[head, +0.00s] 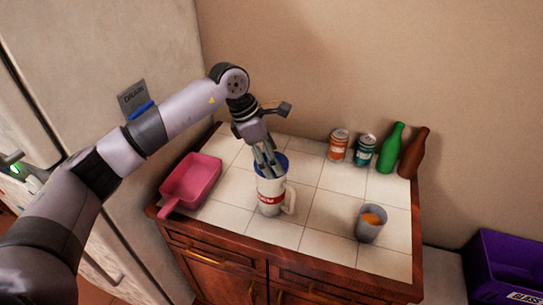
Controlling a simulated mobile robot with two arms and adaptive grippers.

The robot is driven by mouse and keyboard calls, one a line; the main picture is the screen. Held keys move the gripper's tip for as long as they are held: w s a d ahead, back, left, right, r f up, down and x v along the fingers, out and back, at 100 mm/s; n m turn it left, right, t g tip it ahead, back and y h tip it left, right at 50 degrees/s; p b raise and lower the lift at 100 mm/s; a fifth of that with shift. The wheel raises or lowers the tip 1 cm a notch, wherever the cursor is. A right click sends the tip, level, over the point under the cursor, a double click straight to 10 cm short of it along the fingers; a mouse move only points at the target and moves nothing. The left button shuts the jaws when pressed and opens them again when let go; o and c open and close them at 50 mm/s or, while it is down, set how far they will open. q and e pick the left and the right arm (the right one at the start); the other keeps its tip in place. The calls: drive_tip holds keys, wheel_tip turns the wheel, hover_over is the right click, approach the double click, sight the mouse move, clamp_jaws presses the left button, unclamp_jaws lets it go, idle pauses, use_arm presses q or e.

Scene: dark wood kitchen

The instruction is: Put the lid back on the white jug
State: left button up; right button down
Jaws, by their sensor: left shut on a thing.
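The white jug (270,198) with a red band stands upright on the tiled counter, its handle on the right. A blue lid (279,162) is at the jug's mouth, partly hidden by the fingers. My left gripper (267,172) reaches down from above and is shut on the blue lid. I cannot tell whether the lid is fully seated on the rim or slightly above it. My right gripper is not in view.
A pink pan (191,183) lies left of the jug. A grey cup (371,224) with orange contents stands at the right. Two cans (339,145) (363,152), a green bottle (391,148) and a brown bottle (414,153) stand at the back right. A purple crate (497,262) is beyond the counter.

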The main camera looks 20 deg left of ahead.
use_arm(q)
drive_tip(key=shift+f+b, duration=0.1)
drive_tip(key=shift+b, duration=0.2)
idle(0.6)
idle(0.3)
drive_tip(key=o, duration=1)
drive_tip(key=shift+o, duration=0.5)
drive_tip(key=shift+r+p, duration=1.75)
drive_tip(key=shift+r, duration=1.8)
drive_tip(key=shift+c, duration=0.4)
clamp_jaws()
